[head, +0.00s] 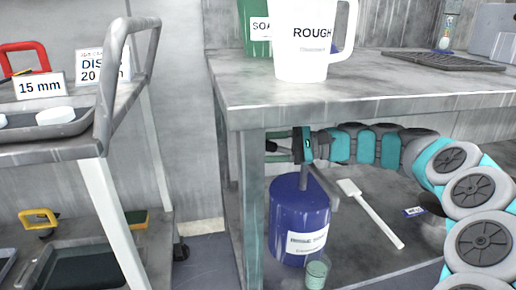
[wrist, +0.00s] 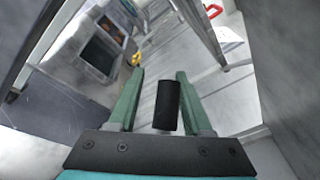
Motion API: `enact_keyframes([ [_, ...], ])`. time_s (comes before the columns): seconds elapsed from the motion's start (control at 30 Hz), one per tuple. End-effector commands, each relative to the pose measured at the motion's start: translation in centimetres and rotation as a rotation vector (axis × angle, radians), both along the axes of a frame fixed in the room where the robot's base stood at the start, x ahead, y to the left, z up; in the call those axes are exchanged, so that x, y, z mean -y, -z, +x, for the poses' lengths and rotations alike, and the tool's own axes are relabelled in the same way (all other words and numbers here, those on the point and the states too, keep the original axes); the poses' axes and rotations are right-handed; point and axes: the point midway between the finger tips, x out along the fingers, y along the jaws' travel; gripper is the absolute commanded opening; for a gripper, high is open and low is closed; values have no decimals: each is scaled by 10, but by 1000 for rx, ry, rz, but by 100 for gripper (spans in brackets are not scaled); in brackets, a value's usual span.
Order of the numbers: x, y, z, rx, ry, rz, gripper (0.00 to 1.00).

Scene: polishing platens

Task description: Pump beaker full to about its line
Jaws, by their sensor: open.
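A blue pump container (head: 296,226) with a white label stands upright on the lower shelf under the bench. Its grey stem and spout (head: 322,186) rise from the top. A small clear beaker (head: 317,271) stands in front of it, below the spout, and looks greenish. Its line and liquid level are too small to tell. My gripper (head: 280,150) is at the top of the pump, under the bench top. In the wrist view my gripper (wrist: 160,78) is open, with a black block (wrist: 167,106), seemingly the pump head, between its green fingers. I cannot tell whether they touch it.
The bench top (head: 340,82) lies close above my arm, and its front leg (head: 252,195) stands left of the container. A white paddle (head: 372,214) lies on the shelf at right. A white ROUGH pitcher (head: 305,40) stands on the bench. A cart (head: 100,165) is at left.

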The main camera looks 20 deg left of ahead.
Motion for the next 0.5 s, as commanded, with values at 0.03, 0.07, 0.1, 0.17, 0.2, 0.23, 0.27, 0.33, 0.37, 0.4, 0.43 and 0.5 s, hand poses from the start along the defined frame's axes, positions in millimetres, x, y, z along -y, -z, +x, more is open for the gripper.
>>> enact_keyframes([
  [0.03, 1, 0, 0, 0, 0, 0, 50],
  [0.07, 1, 0, 1, 0, 0, 0, 50],
  [0.1, 3, -1, 1, 0, 1, 1, 50],
  [0.17, 7, -1, 3, 1, 1, 1, 50],
  [0.2, 10, -2, 4, 1, 1, 1, 50],
  [0.23, 13, -2, 5, 1, 1, 1, 50],
  [0.27, 17, -3, 6, 1, 1, 0, 50],
  [0.33, 27, -3, 10, 1, 4, 1, 50],
  [0.37, 31, -4, 12, 1, 5, 0, 50],
  [0.4, 37, -4, 14, 1, 5, 0, 50],
  [0.43, 42, -4, 15, 1, 4, 0, 50],
  [0.5, 54, -4, 18, -1, 2, -1, 50],
])
